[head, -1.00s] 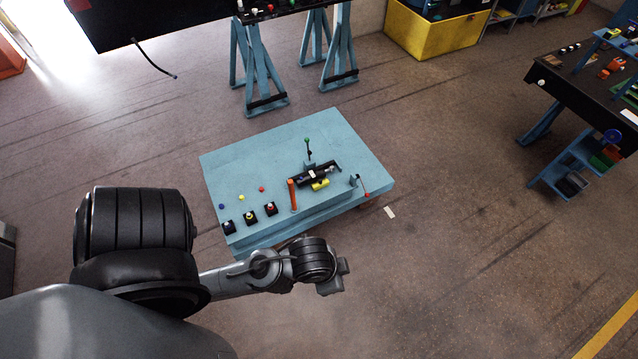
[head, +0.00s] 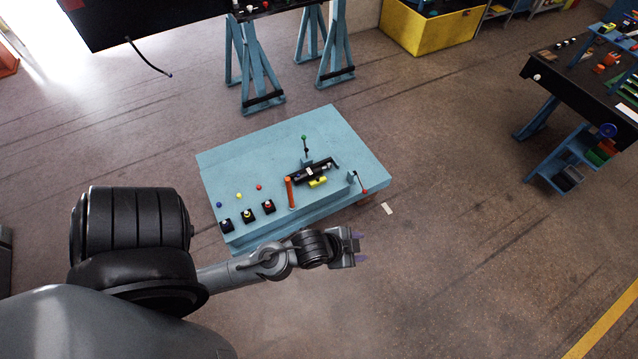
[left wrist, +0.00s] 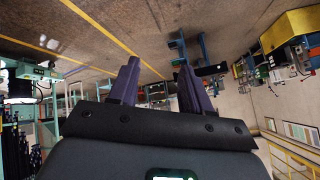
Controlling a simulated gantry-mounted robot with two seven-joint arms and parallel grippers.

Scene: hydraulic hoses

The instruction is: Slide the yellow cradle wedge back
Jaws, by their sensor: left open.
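The yellow cradle wedge (head: 318,182) sits on the blue table (head: 265,150), at the front side of a black cradle fixture (head: 312,171). My left gripper (head: 360,246) is open and empty off the table's front right edge, apart from the wedge. In the left wrist view its two purple fingers (left wrist: 158,88) stand apart with nothing between them, and the wedge cannot be made out there. My right gripper is not in view.
An orange post (head: 290,193) stands left of the wedge. Several black-based buttons (head: 247,215) line the front left. A white piece (head: 387,208) lies on the floor.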

